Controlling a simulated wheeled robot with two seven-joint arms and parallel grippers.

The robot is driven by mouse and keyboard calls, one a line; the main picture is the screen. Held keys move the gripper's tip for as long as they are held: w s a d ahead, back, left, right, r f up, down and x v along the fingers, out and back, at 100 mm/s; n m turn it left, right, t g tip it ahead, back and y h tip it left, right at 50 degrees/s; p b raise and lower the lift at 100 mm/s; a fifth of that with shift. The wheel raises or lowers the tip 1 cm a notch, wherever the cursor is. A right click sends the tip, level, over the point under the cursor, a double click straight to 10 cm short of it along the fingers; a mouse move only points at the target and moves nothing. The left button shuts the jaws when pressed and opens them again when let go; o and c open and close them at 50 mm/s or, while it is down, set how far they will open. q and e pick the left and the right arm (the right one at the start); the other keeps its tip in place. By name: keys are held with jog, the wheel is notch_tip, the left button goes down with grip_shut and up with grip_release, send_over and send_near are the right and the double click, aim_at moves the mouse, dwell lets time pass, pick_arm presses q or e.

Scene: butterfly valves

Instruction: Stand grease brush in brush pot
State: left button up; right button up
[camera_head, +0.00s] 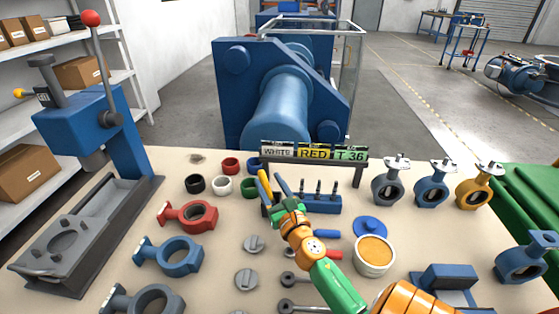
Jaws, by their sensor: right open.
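My right gripper (284,209), on the orange and green arm, reaches over the middle of the bench and is open. I cannot tell which is the grease brush. A tub of tan grease (374,249) is open nearby. My left gripper is out of view.
A blue lid (370,226) lies behind the tub. A blue rack (320,204) and a sign stand (314,153) are behind. Valve bodies stand right; loose rings and discs lie left. A blue press (85,125) occupies the left side.

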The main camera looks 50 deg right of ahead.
jog(key=b+v, duration=0.2)
jog(key=v, duration=0.8)
jog(key=shift+f, duration=0.1)
jog(key=shift+s+a, duration=0.1)
jog(key=shift+s, duration=0.05)
jog(key=shift+r, duration=0.25)
